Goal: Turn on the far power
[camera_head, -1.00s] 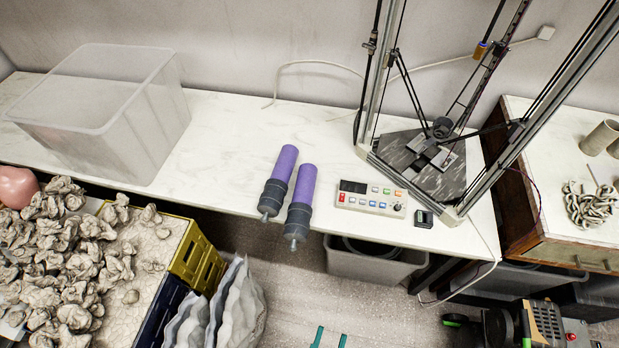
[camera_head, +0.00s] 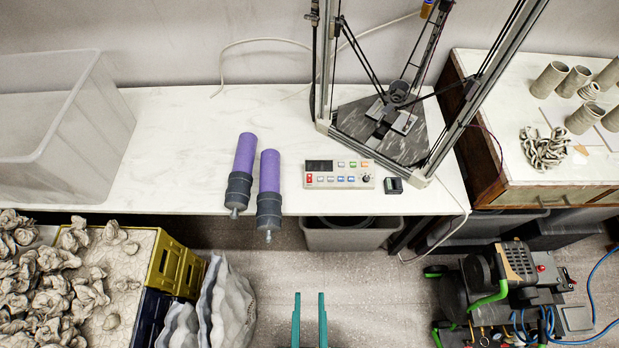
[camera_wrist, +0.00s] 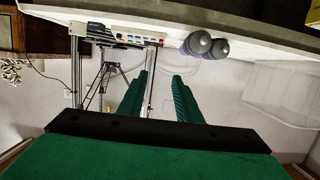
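A grey control panel (camera_head: 340,181) with a dark display, several coloured buttons and a knob lies at the table's front edge. A red switch or button (camera_head: 309,178) is at its left end. A small black box (camera_head: 394,186) sits just right of the panel. The frames do not show which control is the far power. My gripper (camera_head: 309,296) is open and empty, its two green fingers apart, in front of and below the table edge. In the wrist view, my gripper (camera_wrist: 161,76) shows the panel (camera_wrist: 133,37) beyond its fingertips.
A delta printer frame (camera_head: 448,130) stands behind and right of the panel. Two purple-and-grey cylinders (camera_head: 245,152) (camera_head: 270,172) lie to its left, their ends over the table edge. A clear bin (camera_head: 100,130) is at left. A grey bin (camera_head: 352,236) stands under the table.

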